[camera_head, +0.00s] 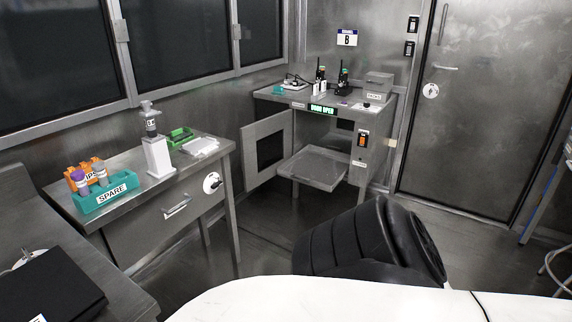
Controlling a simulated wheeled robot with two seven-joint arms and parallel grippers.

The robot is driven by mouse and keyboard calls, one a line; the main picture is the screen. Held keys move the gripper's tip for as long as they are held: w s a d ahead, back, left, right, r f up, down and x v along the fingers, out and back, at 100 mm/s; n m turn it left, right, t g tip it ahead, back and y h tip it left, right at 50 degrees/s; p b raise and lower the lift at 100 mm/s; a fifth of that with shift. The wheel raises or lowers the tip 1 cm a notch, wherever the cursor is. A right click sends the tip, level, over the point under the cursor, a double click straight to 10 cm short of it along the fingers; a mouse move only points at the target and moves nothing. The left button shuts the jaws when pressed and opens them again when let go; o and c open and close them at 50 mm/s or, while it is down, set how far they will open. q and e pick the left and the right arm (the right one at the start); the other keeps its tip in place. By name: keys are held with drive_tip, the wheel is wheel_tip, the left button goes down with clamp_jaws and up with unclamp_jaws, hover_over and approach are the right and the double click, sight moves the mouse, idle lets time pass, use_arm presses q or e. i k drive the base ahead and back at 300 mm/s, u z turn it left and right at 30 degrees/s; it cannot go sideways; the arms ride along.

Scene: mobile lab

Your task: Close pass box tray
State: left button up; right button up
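The pass box (378,125) is built into a metal counter unit at the back, below a sign with the letter B. Its windowed door (251,133) stands swung open to the left. A flat grey metal tray (314,167) sticks out of the opening towards me and looks empty. A green lit display (322,109) above the opening seems to read "DOOR OPEN". An orange-lit switch panel (362,139) is on the front, right of the opening. Neither of my grippers is in view.
A metal side table (125,209) at left holds a teal "SPARE" rack (107,193), a microscope-like device (157,152) and a green tray (180,136). Radios (343,84) and a grey box (379,87) stand on the counter. A closed door (475,120) is at right. Floor before the tray looks clear.

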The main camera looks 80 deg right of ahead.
sight(317, 167)
drive_tip(key=z, duration=2.45)
drive_tip(key=i, duration=0.95)
drive_tip(key=z, duration=0.6)
drive_tip(key=i, duration=2.4)
drive_tip(key=u, duration=0.5)
